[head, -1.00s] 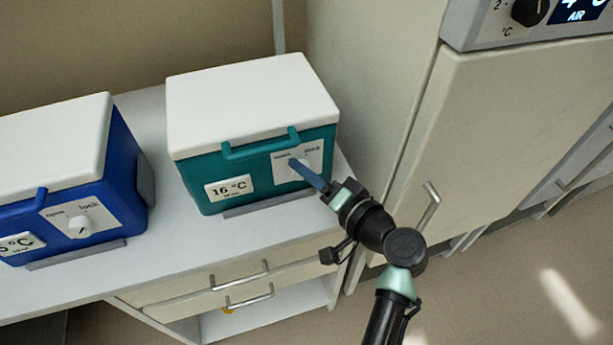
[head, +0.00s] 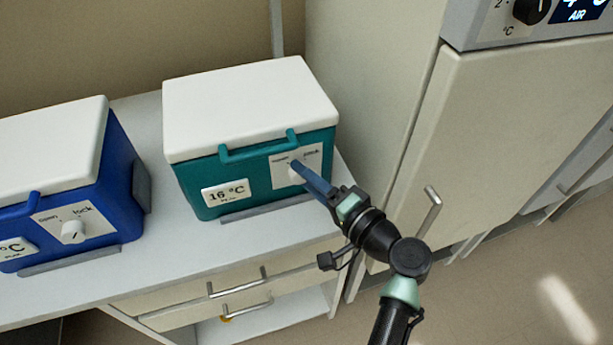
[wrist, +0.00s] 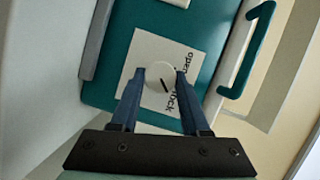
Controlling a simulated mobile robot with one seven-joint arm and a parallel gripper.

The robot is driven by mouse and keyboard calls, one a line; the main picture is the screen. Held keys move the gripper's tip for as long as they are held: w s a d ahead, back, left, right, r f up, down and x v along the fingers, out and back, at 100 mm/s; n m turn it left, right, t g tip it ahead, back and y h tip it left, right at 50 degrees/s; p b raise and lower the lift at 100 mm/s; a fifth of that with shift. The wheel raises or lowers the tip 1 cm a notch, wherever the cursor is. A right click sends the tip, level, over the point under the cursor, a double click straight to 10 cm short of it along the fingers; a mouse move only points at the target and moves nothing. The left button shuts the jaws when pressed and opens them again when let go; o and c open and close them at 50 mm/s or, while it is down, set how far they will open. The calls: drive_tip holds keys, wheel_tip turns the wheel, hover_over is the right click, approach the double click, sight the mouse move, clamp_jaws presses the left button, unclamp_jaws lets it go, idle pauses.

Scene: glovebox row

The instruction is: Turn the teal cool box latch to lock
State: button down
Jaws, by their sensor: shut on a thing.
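The teal cool box (head: 255,150) with a white lid stands on the worktop. On its front is a white label plate (head: 312,158) marked open and lock, with a round white latch knob (head: 294,176) on it, partly hidden by my fingers. My gripper (head: 299,167) reaches it from the lower right. In the wrist view, the blue fingers of my gripper (wrist: 159,75) are on both sides of the knob (wrist: 158,76), shut on it. The knob's dark mark slants towards the word lock.
A blue cool box (head: 70,180) with its own knob stands to the left on the worktop (head: 160,250). Drawers with bar handles (head: 240,283) are below. A tall cabinet (head: 490,120) with a protruding handle is close on the right of my arm.

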drive_tip(key=shift+c, duration=1.9)
unclamp_jaws()
drive_tip(key=b+v, duration=0.1)
drive_tip(key=v, duration=1.2)
drive_tip(key=w+a+r+n+t+h+p, duration=0.1)
drive_tip(key=w+a+r+n+t+h, duration=0.15)
drive_tip(key=r, duration=0.75)
drive_tip(key=w+a+r+n+t+h+p, duration=0.1)
drive_tip(key=w+r+t+h+p, duration=0.15)
drive_tip(key=r, duration=0.75)
drive_tip(key=w+a+r+n+t+h+p, duration=0.1)
drive_tip(key=w+r+n+h, duration=0.2)
drive_tip(key=r, duration=0.7)
drive_tip(key=s+a+r+t+h, duration=0.1)
drive_tip(key=s+r, duration=0.3)
drive_tip(key=r, duration=0.4)
drive_tip(key=s+a+r+t+h+p, duration=0.1)
drive_tip(key=s+a+r+t, duration=0.1)
drive_tip(key=s+r+t, duration=0.2)
drive_tip(key=s+a+r+t+h+p, duration=0.1)
drive_tip(key=s+r+t, duration=0.2)
drive_tip(key=r, duration=0.8)
drive_tip(key=shift+s+a+r+n, duration=0.35)
drive_tip(key=shift+s+n, duration=0.1)
drive_tip(key=shift+s, duration=0.6)
